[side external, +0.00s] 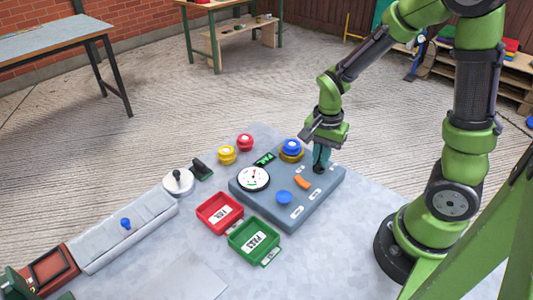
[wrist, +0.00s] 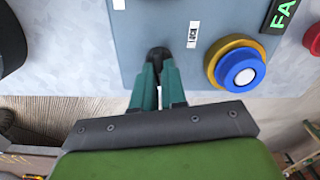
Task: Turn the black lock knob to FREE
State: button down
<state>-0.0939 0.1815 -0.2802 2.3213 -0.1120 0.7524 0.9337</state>
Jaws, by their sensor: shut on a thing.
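The black lock knob (wrist: 158,54) sits on the blue-grey panel (wrist: 140,20), beside a white label reading LOCK (wrist: 193,34). In the side view the knob (side external: 319,169) shows low at my fingertips, near the panel's back right edge. My gripper (wrist: 158,80) points down at the panel, its teal fingers closed in on the knob. In the side view my gripper (side external: 320,160) stands upright over it. The fingers hide part of the knob, and I cannot tell which way it points.
A blue button on a yellow base (side external: 291,148) stands close left of my gripper. The panel also carries a dial (side external: 253,178), an orange handle (side external: 303,182) and a blue knob (side external: 284,197). Red (side external: 220,213) and green (side external: 254,242) trays lie in front.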

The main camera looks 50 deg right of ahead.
jog(key=shift+r+m, duration=0.1)
jog(key=shift+m, duration=1)
jog(key=c, duration=1.2)
grip_release()
notch_tip(320, 180, up, 17)
jog(key=shift+f, duration=0.1)
